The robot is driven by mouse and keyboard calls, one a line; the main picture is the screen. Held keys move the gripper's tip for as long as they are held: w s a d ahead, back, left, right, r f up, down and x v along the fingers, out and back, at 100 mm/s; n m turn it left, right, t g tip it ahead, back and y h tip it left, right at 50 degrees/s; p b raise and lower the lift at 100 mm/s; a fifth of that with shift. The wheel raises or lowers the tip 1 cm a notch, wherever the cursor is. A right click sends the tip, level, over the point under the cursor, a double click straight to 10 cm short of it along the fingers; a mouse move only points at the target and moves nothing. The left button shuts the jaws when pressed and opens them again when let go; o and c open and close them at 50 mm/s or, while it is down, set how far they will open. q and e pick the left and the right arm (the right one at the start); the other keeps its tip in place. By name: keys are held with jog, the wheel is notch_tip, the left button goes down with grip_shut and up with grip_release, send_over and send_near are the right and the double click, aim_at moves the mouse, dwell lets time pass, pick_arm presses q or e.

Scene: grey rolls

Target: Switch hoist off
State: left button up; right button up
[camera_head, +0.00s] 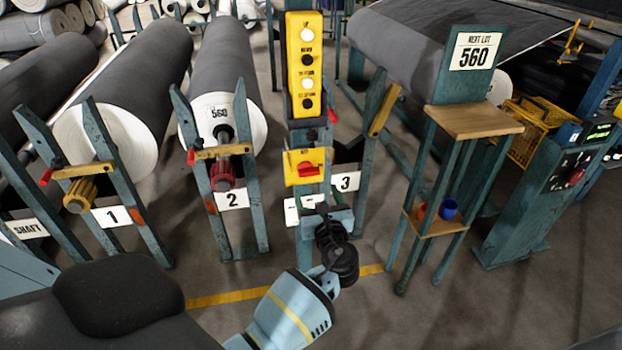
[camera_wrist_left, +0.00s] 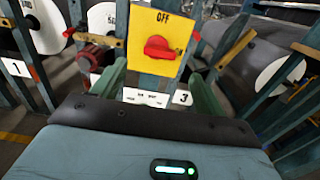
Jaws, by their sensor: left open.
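The yellow switch box (camera_head: 291,176) is on the teal post below a tall yellow button panel (camera_head: 295,45). Its red rotary knob (camera_head: 308,168) also shows in the left wrist view (camera_wrist_left: 159,48), under the word OFF, with its handle lying roughly sideways. My left gripper (camera_head: 327,207) is just below and in front of the box. In the left wrist view its two green fingers (camera_wrist_left: 158,75) are spread open with nothing between them. The knob sits beyond and above the fingertips, apparently untouched. My right gripper is not in view.
Grey rolls on teal stands stand at the left, with number plates 1 (camera_head: 111,216) and 2 (camera_head: 233,199). A wooden-topped stand (camera_head: 474,121) with a blue cup (camera_head: 448,209) is right of my gripper. A teal console (camera_head: 545,200) stands farther right. The floor between is clear.

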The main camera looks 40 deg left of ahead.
aim_at(309, 175)
pick_arm(q)
jog(key=shift+b+x, duration=0.3)
jog(key=shift+x, duration=3.55)
jog(key=c, duration=1)
